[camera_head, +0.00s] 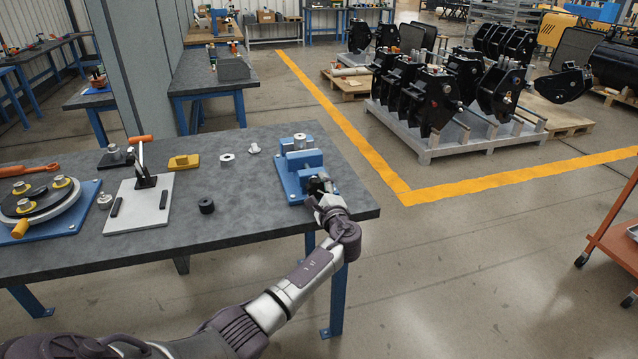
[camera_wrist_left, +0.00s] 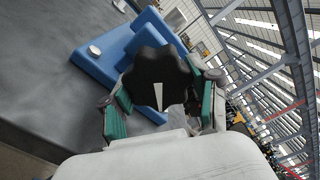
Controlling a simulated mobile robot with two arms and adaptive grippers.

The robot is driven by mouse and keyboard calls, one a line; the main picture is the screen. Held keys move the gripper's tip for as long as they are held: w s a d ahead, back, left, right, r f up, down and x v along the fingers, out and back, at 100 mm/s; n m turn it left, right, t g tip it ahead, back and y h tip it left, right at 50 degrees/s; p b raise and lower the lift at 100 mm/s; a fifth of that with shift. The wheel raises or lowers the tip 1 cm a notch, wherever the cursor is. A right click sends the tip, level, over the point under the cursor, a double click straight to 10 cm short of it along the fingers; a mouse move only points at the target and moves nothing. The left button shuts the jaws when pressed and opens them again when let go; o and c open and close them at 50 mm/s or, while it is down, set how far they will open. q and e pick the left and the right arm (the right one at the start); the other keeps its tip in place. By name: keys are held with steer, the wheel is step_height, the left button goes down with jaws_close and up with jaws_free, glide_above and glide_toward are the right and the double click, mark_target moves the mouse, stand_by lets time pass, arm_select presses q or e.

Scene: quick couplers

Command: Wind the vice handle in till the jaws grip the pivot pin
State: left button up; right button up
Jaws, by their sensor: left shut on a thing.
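The blue vice (camera_head: 302,172) stands at the right end of the grey workbench. A metal cylinder, likely the pivot pin (camera_head: 299,141), shows at its far end; I cannot tell whether the jaws touch it. My left gripper (camera_head: 322,187) is at the near end of the vice. In the left wrist view the black lobed vice handle (camera_wrist_left: 158,78), with a white pointer mark, sits between the green-padded fingers of my left gripper (camera_wrist_left: 160,108), which is shut on it. The blue vice body (camera_wrist_left: 110,60) shows behind the handle. My right gripper is not in view.
On the bench (camera_head: 250,213) stand a toggle clamp on a white plate (camera_head: 140,205), a yellow block (camera_head: 183,162), a black ring (camera_head: 206,206) and a blue fixture with a round disc (camera_head: 62,228). Bare bench top lies left of the vice.

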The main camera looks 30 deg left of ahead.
arm_select(q)
steer(key=m+p, duration=0.3)
steer(key=m, duration=0.2)
steer(key=shift+s+m, duration=0.1)
steer(key=shift+m, duration=0.2)
steer(key=m+p, duration=0.3)
steer(key=m, duration=0.2)
steer(key=shift+s+a+p, duration=0.1)
steer(key=shift+p, duration=0.2)
steer(key=m+p, duration=0.3)
steer(key=m, duration=0.3)
steer(key=shift+s+f, duration=0.1)
steer(key=m+p, duration=0.2)
steer(key=m, duration=0.2)
steer(key=shift+a+f+m, duration=0.1)
steer(key=shift+m, duration=0.2)
steer(key=shift+s, duration=0.1)
steer(key=o, duration=0.9)
steer(key=shift+o, duration=1.4)
